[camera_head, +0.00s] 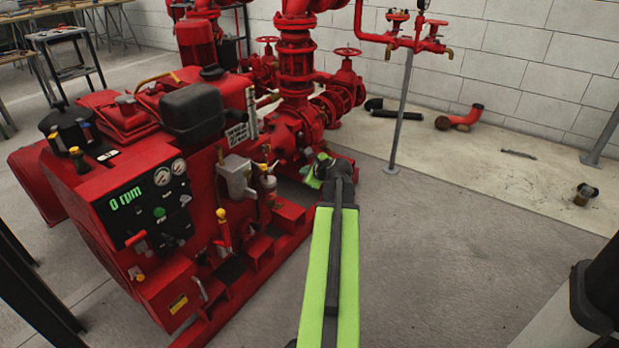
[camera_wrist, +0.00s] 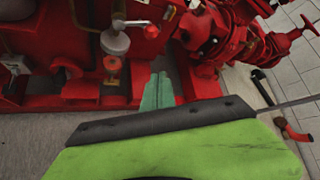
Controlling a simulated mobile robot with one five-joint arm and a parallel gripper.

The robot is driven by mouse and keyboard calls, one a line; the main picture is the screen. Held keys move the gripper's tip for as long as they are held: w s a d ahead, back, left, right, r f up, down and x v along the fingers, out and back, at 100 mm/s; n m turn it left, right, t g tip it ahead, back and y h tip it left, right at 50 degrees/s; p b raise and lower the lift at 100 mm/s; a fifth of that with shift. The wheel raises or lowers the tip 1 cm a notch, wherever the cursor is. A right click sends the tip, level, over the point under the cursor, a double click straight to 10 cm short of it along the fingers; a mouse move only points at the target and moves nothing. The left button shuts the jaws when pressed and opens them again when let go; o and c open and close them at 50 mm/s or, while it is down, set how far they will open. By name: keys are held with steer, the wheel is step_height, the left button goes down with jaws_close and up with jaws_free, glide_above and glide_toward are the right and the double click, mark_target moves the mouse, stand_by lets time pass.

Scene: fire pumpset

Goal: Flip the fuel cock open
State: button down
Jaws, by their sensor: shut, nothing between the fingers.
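I cannot tell for certain which part is the fuel cock. A small filter-like bowl (camera_head: 268,183) with pipework hangs on the side of the red engine, right of a grey box (camera_head: 237,178). A bowl with a metal pipe also shows in the wrist view (camera_wrist: 115,42), left of and above my fingers. A red lever with a yellow knob (camera_head: 222,222) stands lower on the engine's side. My gripper (camera_head: 316,168) is shut and empty, right of the bowl and apart from it in the picture. Its closed green fingers show in the wrist view (camera_wrist: 157,88).
The red engine (camera_head: 165,200) has a control panel reading "0 rpm". Red pump pipes and valves (camera_head: 296,60) stand behind my gripper. A grey post (camera_head: 401,110) rises to the right. The floor right of my arm is mostly clear.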

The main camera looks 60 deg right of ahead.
steer(key=w+p, duration=0.1)
steer(key=w, duration=0.4)
steer(key=shift+w, duration=0.4)
steer(key=shift+s, duration=0.1)
